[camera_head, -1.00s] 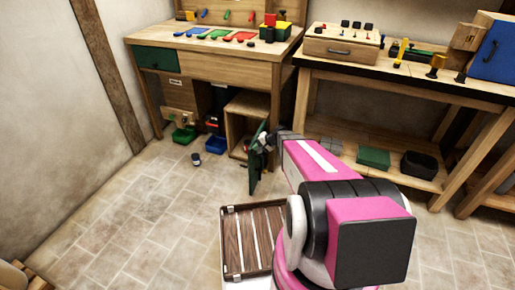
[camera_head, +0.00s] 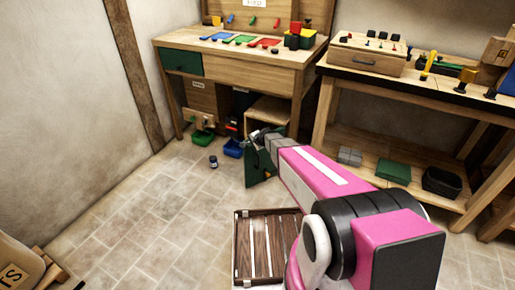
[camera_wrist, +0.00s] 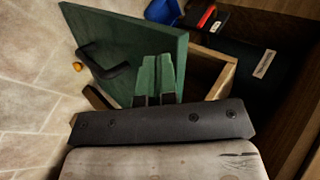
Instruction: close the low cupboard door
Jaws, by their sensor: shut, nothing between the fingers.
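The low cupboard (camera_head: 268,106) is a wooden box under the left bench. Its green door (camera_head: 262,168) stands partly open, out over the floor. In the wrist view the door (camera_wrist: 150,28) shows a black bar handle (camera_wrist: 106,68) on its face, and the cupboard's wooden edge (camera_wrist: 222,78) lies to the right, with a gap behind the door. My gripper (camera_wrist: 157,62) is shut and empty, its fingers overlapping the door's face right of the handle; I cannot tell whether they touch. In the head view my gripper (camera_head: 256,137) is small and at the door's upper part.
A blue bin (camera_head: 233,148), a green bin (camera_head: 203,137) and a small dark jar (camera_head: 213,161) are left of the door. A slatted wooden crate (camera_head: 238,245) is on the floor in front of my arm. The tiled floor at left is open.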

